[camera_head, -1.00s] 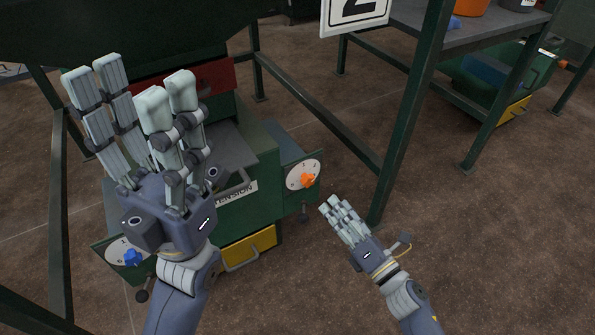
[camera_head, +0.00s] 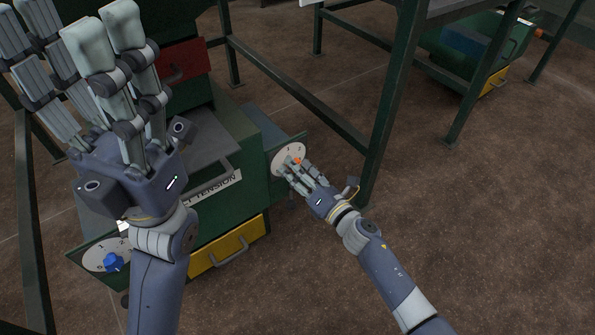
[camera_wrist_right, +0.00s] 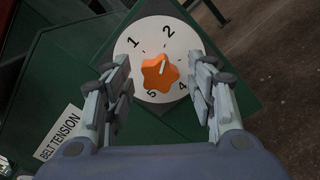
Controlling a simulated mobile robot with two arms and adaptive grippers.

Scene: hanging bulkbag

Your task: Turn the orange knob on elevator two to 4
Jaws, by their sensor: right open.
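The orange knob (camera_wrist_right: 160,72) sits on a white numbered dial (camera_wrist_right: 132,50) on a green panel in the right wrist view. Its white pointer mark aims up and slightly right, towards the 2. The 1, 2, 4 and 5 are readable; the 3 is hidden behind a finger. My right gripper (camera_wrist_right: 160,92) is open, with its fingers on both sides of the knob and no clear contact. In the head view the knob (camera_head: 296,161) is partly covered by my right gripper (camera_head: 303,177). My left gripper (camera_head: 85,55) is raised at the left, with its fingers spread and empty.
A blue knob (camera_head: 113,262) on another dial is at the lower left of the green machine. A yellow drawer (camera_head: 229,249) and a belt tension label (camera_head: 211,188) are between the dials. A green frame post (camera_head: 392,100) stands right of the orange knob. Open floor lies to the right.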

